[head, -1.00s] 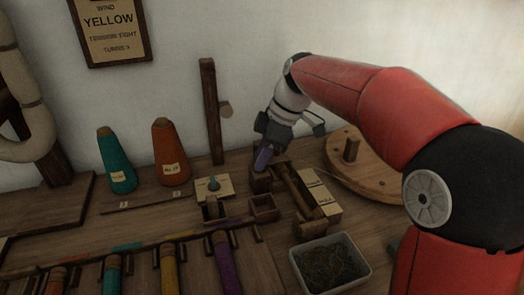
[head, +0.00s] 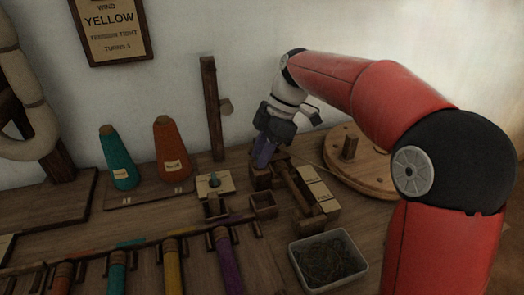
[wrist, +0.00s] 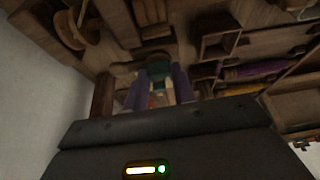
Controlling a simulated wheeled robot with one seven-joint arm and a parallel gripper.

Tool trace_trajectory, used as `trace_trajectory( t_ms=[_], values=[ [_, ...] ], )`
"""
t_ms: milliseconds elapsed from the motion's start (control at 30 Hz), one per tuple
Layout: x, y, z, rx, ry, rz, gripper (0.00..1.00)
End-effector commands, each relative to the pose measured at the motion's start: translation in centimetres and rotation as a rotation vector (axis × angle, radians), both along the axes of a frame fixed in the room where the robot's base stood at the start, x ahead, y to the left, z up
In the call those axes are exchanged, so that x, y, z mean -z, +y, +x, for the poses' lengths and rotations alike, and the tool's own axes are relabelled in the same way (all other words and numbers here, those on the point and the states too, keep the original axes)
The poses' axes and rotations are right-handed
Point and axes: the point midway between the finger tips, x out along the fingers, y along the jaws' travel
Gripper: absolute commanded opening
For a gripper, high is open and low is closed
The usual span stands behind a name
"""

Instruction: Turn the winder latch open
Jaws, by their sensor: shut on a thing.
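The wooden winder (head: 301,192) stands on the bench right of the picture's middle, with a dark wooden block (head: 261,179) at its back left end. My gripper (head: 262,153) points down at this block, its purple fingers just over or against the top.
A grey bin of dark thread scraps (head: 328,261) stands in front of the winder. A round wooden disc with a peg (head: 362,172) lies to the right. Teal (head: 118,158) and orange (head: 172,150) cones, and an upright post (head: 212,108), stand to the left. Coloured bobbins line the front.

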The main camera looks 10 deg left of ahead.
Motion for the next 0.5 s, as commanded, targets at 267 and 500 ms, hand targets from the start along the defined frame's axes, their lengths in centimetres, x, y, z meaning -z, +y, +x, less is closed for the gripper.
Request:
trace_trajectory(
  t_ms=[267, 500],
  values=[
    [-0.04, -0.01, 0.04, 0.001, -0.002, 0.000, 0.47],
    [-0.03, -0.02, 0.02, 0.000, -0.001, 0.000, 0.47]
  ],
)
